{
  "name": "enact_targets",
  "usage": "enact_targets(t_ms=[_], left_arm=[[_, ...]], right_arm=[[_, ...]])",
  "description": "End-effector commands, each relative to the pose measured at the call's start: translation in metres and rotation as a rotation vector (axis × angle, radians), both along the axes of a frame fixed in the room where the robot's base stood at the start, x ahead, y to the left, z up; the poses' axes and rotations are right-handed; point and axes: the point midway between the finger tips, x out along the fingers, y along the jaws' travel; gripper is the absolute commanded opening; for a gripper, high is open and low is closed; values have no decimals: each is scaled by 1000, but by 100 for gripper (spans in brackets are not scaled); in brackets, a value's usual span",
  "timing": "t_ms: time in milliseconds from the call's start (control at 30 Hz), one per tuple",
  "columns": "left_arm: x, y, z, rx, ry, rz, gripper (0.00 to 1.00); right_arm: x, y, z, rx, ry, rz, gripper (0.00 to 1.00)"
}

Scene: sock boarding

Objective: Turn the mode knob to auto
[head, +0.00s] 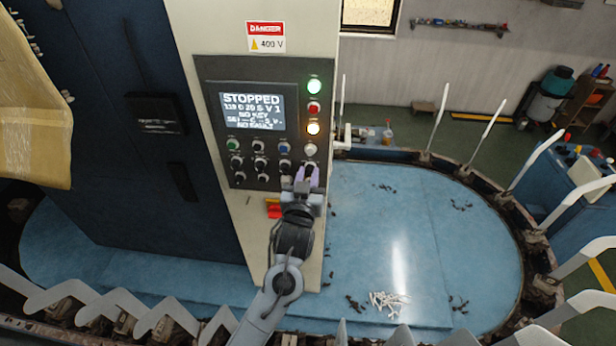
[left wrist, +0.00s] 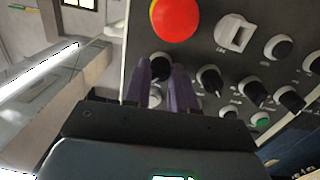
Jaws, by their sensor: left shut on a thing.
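The control panel (head: 245,95) on the cream cabinet carries a lit screen, lamps and rows of knobs. My left gripper (head: 307,176) is at the panel's lower right corner. In the left wrist view its purple fingers (left wrist: 160,84) are shut on a black knob (left wrist: 159,66), one finger on each side. The knob's label and pointer are hidden or too small to read, so I cannot tell its setting. The screen (head: 252,112) reads STOPPED at the top; its smaller lines are only partly legible. My right gripper is not in view.
A red emergency button (left wrist: 175,18) and a white switch (left wrist: 234,34) sit close to the held knob. Several black knobs (left wrist: 210,79) lie beside it. A blue round table (head: 420,240) with pale upright forms (head: 536,158) around its rim surrounds the cabinet.

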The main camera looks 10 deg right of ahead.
Motion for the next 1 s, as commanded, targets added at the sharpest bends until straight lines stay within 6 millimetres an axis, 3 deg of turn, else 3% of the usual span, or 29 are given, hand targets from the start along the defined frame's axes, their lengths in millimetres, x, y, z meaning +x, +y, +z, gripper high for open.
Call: enact_targets(t_ms=[633, 667, 800, 1000], left_arm=[[0, 1, 0, 59, -21, 1, 0], [0, 1, 0, 59, -21, 1, 27], [0, 0, 0, 58, -20, 0, 48], [0, 0, 0, 58, -20, 0, 51]], right_arm=[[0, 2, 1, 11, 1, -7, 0], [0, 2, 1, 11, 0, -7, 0], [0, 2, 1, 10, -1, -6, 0], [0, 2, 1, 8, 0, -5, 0]])
